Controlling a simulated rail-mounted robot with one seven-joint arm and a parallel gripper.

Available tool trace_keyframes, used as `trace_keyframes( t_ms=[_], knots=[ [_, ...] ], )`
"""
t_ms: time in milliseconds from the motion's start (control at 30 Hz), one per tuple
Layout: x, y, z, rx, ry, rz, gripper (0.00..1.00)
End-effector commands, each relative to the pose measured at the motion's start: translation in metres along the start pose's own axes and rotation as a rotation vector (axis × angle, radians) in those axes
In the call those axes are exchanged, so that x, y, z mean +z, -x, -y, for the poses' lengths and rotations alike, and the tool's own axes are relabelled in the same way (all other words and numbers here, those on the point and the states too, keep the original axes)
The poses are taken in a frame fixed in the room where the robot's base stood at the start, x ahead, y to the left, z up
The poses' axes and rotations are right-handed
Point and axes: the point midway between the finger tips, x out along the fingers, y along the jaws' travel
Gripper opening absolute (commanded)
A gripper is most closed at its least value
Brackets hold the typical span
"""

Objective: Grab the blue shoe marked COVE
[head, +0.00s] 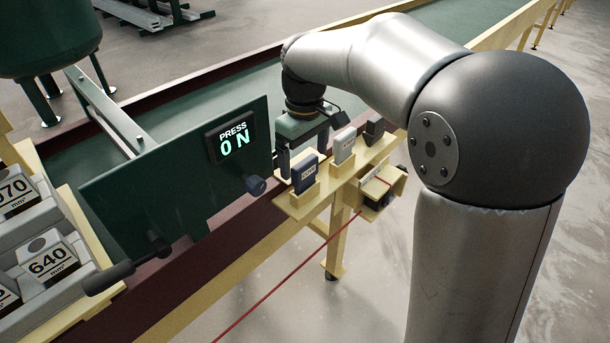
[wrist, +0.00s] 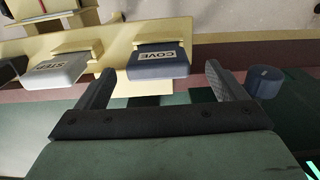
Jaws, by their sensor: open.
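The blue shoe marked COVE (wrist: 158,62) sits in a holder on the yellow shelf in the wrist view. It also shows as a blue block in the head view (head: 305,174). My gripper (wrist: 163,82) is open and empty, its two fingers on either side of the shoe's line but short of it. In the head view my gripper (head: 299,158) is close to the blue shoe, between the green panel and the shelf. Whether a finger touches the shoe cannot be told.
A pale shoe marked STEP (wrist: 55,70) is left of the blue shoe in the wrist view. A blue knob (wrist: 264,82) is close to the right finger. A dark shoe (head: 374,130) stands at the shelf's far end. The green panel (head: 170,190) shows PRESS ON.

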Motion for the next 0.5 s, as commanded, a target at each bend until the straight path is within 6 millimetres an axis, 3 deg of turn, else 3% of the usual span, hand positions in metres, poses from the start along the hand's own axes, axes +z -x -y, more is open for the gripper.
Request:
trace_keyframes(
  t_ms=[200, 500],
  knots=[
    [-0.001, -0.033, -0.002, -0.002, 0.0, 0.003, 0.91],
    [-0.001, -0.042, -0.002, 0.0, 0.0, 0.0, 0.91]
  ],
)
